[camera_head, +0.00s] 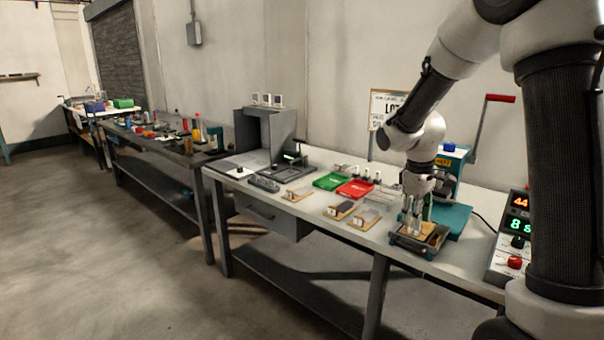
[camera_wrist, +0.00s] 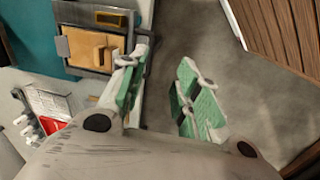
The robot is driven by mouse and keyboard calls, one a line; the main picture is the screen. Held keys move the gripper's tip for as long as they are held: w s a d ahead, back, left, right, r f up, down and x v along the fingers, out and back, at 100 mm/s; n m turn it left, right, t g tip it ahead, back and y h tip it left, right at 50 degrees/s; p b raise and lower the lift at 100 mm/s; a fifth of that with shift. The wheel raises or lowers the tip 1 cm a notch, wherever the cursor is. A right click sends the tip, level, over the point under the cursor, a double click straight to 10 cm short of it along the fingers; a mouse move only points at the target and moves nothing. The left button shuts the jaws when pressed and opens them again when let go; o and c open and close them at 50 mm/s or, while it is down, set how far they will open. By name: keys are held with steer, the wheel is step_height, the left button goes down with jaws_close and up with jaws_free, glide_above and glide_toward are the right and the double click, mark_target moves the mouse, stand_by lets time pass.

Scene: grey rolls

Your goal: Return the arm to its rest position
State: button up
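My arm reaches down from the upper right in the head view, bent at the elbow, with my gripper (camera_head: 414,222) low over a dark-framed fixture (camera_head: 420,246) near the table's front edge. In the wrist view my gripper (camera_wrist: 162,88) has its two green-padded fingers spread apart with nothing between them. The fixture (camera_wrist: 68,48) lies to the upper left there, holding a tan plate with a small block (camera_wrist: 92,48). The left finger overlaps the fixture's edge in the picture; I cannot tell if they touch.
A teal press (camera_head: 452,175) with a red-handled lever stands just behind my gripper. A control box (camera_head: 513,240) with lit digits is at the right. Red (camera_head: 355,188) and green (camera_head: 332,181) trays and small boards lie left. The floor in front is clear.

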steer(key=s+r+m+t, duration=0.1)
steer(key=s+r, duration=0.3)
steer(key=s, duration=0.4)
steer(key=s+r+m+t+y, duration=0.1)
steer(key=s+r+m, duration=0.3)
steer(key=s, duration=0.5)
steer(key=s+r+m+t, duration=0.1)
steer(key=s+r+m, duration=0.1)
steer(key=s+r, duration=0.4)
steer(key=s, duration=0.3)
steer(key=shift+d+r+t, duration=0.15)
steer(key=shift+t, duration=0.15)
